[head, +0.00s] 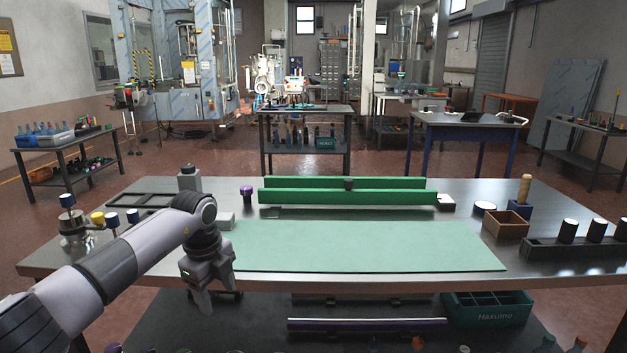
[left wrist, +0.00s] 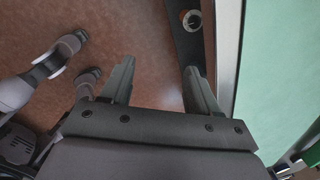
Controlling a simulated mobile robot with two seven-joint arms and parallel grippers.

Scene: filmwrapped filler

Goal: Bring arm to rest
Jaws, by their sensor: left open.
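My left gripper (head: 221,300) hangs at the front edge of the workbench (head: 540,190), left of centre, with its fingers pointing down. In the left wrist view its two fingers (left wrist: 160,76) are apart with nothing between them. Reddish floor and a strip of dark lower shelf (left wrist: 184,60) show beyond the fingers. The left arm reaches in from the lower left over the bench's left part. My right gripper does not show in the head view.
A green mat (head: 370,246) lies bare on the bench; its edge is close on the right in the wrist view. Behind it stands a green channel (head: 345,197). A wooden box (head: 506,225) and a dark rack (head: 570,250) stand right. A green crate (head: 488,308) sits below.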

